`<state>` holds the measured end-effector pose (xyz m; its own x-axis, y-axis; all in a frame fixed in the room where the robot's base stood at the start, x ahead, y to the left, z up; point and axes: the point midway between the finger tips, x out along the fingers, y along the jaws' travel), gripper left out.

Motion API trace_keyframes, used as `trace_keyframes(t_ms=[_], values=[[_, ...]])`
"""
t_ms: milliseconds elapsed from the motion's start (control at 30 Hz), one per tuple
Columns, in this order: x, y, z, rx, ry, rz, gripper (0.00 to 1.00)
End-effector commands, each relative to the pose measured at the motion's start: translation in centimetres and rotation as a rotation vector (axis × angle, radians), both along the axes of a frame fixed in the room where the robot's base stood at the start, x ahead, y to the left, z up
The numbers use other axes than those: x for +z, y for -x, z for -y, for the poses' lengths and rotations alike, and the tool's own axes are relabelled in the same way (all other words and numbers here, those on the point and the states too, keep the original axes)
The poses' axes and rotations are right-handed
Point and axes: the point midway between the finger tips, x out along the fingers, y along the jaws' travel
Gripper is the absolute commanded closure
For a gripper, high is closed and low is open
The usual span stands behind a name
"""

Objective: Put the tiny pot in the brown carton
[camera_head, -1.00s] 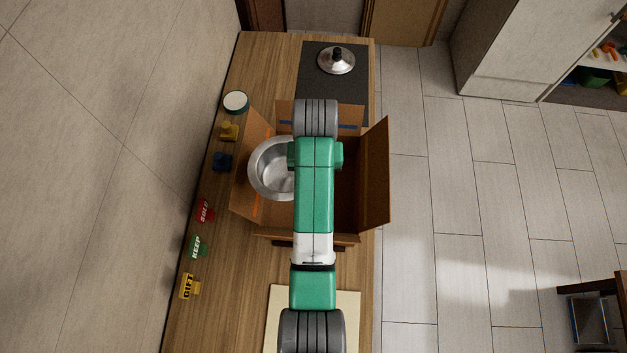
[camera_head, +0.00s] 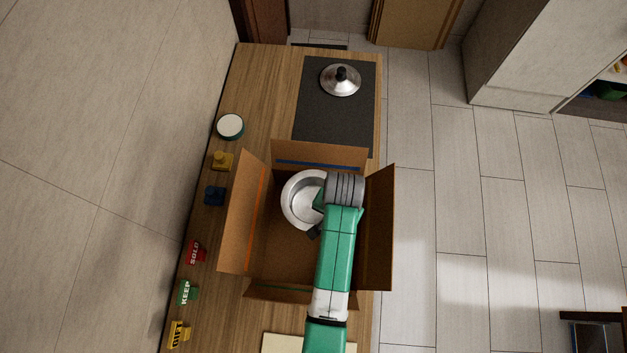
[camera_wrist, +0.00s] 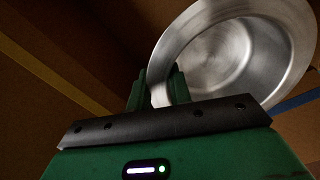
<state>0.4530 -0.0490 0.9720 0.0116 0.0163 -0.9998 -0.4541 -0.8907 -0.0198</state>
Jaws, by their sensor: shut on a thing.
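The tiny pot (camera_head: 300,201) is a round silver metal pot, seen from above over the open brown carton (camera_head: 282,262). In the wrist view the pot (camera_wrist: 235,55) shows its open mouth and bare inside, tilted in the picture. My gripper (camera_wrist: 160,88) is shut on the pot's near rim. In the head view my arm covers the right part of the pot and most of the gripper (camera_head: 314,232). Carton walls surround the pot in the wrist view. I cannot tell whether the pot touches the carton floor.
A silver lid (camera_head: 340,80) with a black knob lies on a dark mat (camera_head: 322,122) behind the carton. A round white-topped tin (camera_head: 230,126) and several small stamps, such as the red SOLD one (camera_head: 196,252), line the left edge. The carton flaps stand spread outward.

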Motion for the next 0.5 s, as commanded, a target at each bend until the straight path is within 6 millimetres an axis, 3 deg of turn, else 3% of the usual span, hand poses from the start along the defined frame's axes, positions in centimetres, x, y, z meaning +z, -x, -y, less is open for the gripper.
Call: trace_keyframes(t_ms=[133,333,500], values=[[-0.6,0.3,0.1,-0.014,-0.001,-0.001,1.00],[-4.7,0.3,0.1,-0.012,-0.001,-0.004,1.00],[-6.2,0.3,0.1,-0.011,0.000,0.000,1.00]])
